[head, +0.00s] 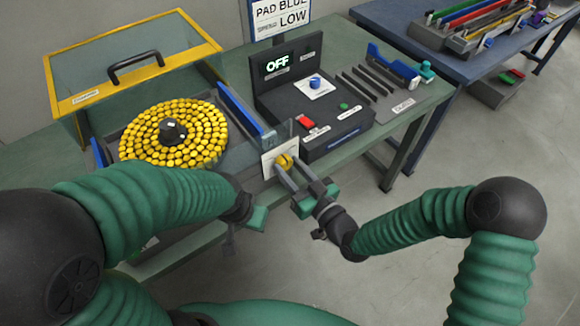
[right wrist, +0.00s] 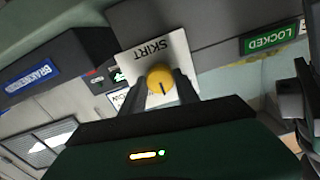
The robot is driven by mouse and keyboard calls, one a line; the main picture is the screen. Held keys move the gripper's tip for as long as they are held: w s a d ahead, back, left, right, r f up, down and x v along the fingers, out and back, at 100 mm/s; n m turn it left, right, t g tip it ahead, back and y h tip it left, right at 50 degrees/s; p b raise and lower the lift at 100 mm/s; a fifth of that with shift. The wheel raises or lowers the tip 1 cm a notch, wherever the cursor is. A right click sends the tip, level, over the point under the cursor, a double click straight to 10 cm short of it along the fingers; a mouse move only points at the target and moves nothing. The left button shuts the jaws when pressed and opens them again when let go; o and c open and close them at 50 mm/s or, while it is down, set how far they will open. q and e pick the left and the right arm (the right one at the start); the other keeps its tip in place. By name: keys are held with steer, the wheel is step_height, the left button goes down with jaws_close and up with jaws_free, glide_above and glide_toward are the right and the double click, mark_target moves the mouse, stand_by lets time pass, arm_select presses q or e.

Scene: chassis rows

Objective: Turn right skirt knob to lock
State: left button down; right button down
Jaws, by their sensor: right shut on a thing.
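The skirt knob (head: 285,161) is a small yellow round knob on a white plate (head: 271,158) at the front edge of the green table. In the right wrist view the yellow knob (right wrist: 161,78) has a dark pointer line, and its plate (right wrist: 150,55) reads "SKIRT". My right gripper (head: 290,170) is shut on the knob, one finger on each side. A green "LOCKED" label (right wrist: 270,38) shows to the right in the right wrist view. My left arm reaches in from the left; its gripper (head: 257,218) hangs before the table front, and its jaw state is unclear.
A turntable of yellow pieces (head: 172,133) sits left under a raised clear cover with a yellow frame (head: 140,62). A dark control box (head: 335,125) with an "OFF" display, blue knob and red button stands right of the skirt knob. A blue table (head: 465,60) stands at the far right.

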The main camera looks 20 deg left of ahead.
steer(key=m+p, duration=0.1)
steer(key=m, duration=0.3)
steer(key=shift+m, duration=0.4)
steer(key=shift+w+d+m+p, duration=0.1)
steer(key=shift+m+p, duration=0.25)
steer(key=shift+m, duration=1.45)
steer(key=shift+f, duration=0.1)
steer(key=c, duration=0.9)
jaws_free()
